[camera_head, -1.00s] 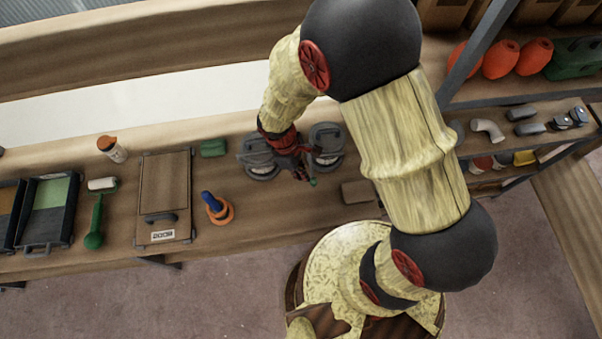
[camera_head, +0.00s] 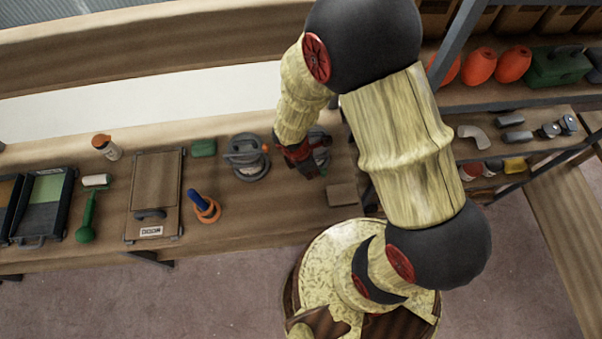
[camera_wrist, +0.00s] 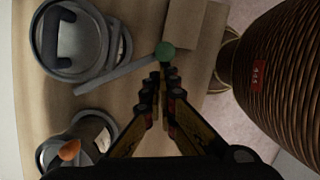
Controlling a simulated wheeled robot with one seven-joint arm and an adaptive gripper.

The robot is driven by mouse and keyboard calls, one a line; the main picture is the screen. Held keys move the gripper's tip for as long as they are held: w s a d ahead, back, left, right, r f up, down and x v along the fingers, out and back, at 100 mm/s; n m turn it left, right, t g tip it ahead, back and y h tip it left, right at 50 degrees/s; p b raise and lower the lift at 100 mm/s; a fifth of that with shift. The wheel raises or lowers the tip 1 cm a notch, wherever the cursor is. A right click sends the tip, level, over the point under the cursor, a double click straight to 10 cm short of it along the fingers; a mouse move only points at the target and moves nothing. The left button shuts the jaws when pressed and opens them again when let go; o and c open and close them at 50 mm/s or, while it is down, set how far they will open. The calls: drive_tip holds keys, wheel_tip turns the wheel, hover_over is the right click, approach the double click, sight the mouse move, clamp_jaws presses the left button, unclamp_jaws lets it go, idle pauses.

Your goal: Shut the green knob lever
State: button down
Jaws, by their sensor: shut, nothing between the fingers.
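The green knob (camera_wrist: 165,51) sits at the end of a long grey lever (camera_wrist: 112,75) in the wrist view. The lever runs beside a round grey hatch-like fitting (camera_wrist: 68,62), which has a dark handle on top. My gripper (camera_wrist: 166,72) is shut and empty, with its tips right by the green knob; I cannot tell whether they touch it. In the head view my gripper (camera_head: 305,168) is in front of this fitting (camera_head: 320,142) and hides most of it.
A similar fitting with an orange knob (camera_head: 247,157) stands left of my gripper, also in the wrist view (camera_wrist: 68,152). A brown block (camera_head: 341,195) lies to the right, near the bench edge. Other bench items, such as a wooden case (camera_head: 157,185), are farther left.

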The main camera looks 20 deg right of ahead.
drive_tip(key=w+d+n+t+y+p, duration=0.1)
drive_tip(key=w+d+n+t+p, duration=0.1)
drive_tip(key=w+d+n, duration=0.4)
drive_tip(key=shift+w+d+n+p, duration=0.2)
drive_tip(key=shift+d+n+p, duration=0.15)
drive_tip(key=shift+d+n, duration=1.4)
drive_tip(key=shift+d, duration=0.1)
drive_tip(key=shift+w, duration=0.1)
